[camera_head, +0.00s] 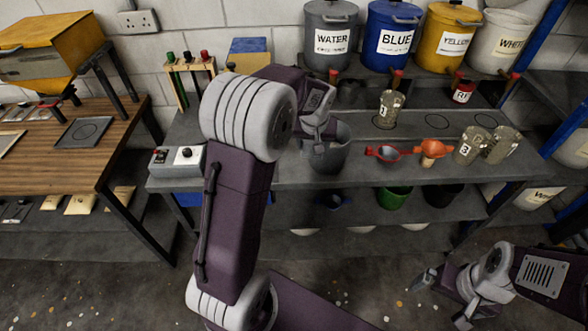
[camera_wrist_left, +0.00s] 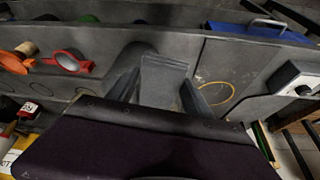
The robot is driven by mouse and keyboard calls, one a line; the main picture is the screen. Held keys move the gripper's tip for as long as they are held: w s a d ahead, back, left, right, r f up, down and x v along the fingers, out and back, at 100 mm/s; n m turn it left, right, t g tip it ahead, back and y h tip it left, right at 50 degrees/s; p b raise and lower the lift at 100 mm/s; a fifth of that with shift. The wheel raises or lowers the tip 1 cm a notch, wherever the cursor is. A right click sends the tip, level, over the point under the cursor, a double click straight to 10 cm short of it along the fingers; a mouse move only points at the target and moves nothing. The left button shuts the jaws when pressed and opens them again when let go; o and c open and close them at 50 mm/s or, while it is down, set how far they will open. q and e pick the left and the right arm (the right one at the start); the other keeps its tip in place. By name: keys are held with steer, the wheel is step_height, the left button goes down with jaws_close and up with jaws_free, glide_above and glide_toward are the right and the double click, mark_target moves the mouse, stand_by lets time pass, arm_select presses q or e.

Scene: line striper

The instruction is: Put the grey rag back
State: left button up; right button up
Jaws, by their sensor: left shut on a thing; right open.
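My left gripper (camera_head: 320,142) points down above the bench, in front of a dark grey pot (camera_head: 336,158). In the left wrist view the left gripper (camera_wrist_left: 165,98) is shut on a flat grey piece (camera_wrist_left: 165,72) that looks like the grey rag. The rag cannot be made out clearly in the head view. The pot also shows in the left wrist view (camera_wrist_left: 128,58), close beside the gripper; whether they touch I cannot tell. My right gripper (camera_head: 443,300) is open and empty, low at the right over the floor.
The grey bench (camera_head: 400,172) carries a red strainer (camera_head: 384,153), an orange funnel (camera_head: 432,149), clear jugs (camera_head: 470,146) and a control box (camera_head: 178,160). Labelled paint buckets (camera_head: 394,35) line the back shelf. A wooden table (camera_head: 60,150) stands at the left. A yellow ring (camera_wrist_left: 215,95) marks the bench surface.

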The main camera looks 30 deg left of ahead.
arm_select(q)
steer(key=n, duration=0.2)
glide_above(297, 170)
steer(key=s, duration=0.1)
steer(key=shift+y, duration=0.3)
steer(key=f, duration=1.7)
steer(key=shift+s+d+f, duration=0.1)
steer(key=shift+d+f, duration=0.1)
steer(key=shift+d, duration=0.1)
steer(key=shift+f, duration=0.1)
steer(key=shift+f+b, duration=0.1)
steer(key=shift+b, duration=0.25)
steer(key=o, duration=1)
steer(key=shift+o, duration=0.2)
steer(key=shift+r+p, duration=0.3)
steer(key=shift+p, duration=0.05)
steer(key=v, duration=1.2)
steer(key=s+d+m+g+h, duration=0.1)
steer(key=s+d+m, duration=0.1)
steer(key=s+d, duration=0.2)
steer(key=s+d+f+m+g, duration=0.1)
steer(key=s+d, duration=0.3)
steer(key=s, duration=0.6)
steer(key=s+d+f+m+g+h, duration=0.1)
steer(key=s+d+m, duration=0.2)
steer(key=s, duration=0.4)
steer(key=shift+s+d+h+b, duration=0.15)
steer(key=shift+d+h+b, duration=0.2)
steer(key=shift+d, duration=0.35)
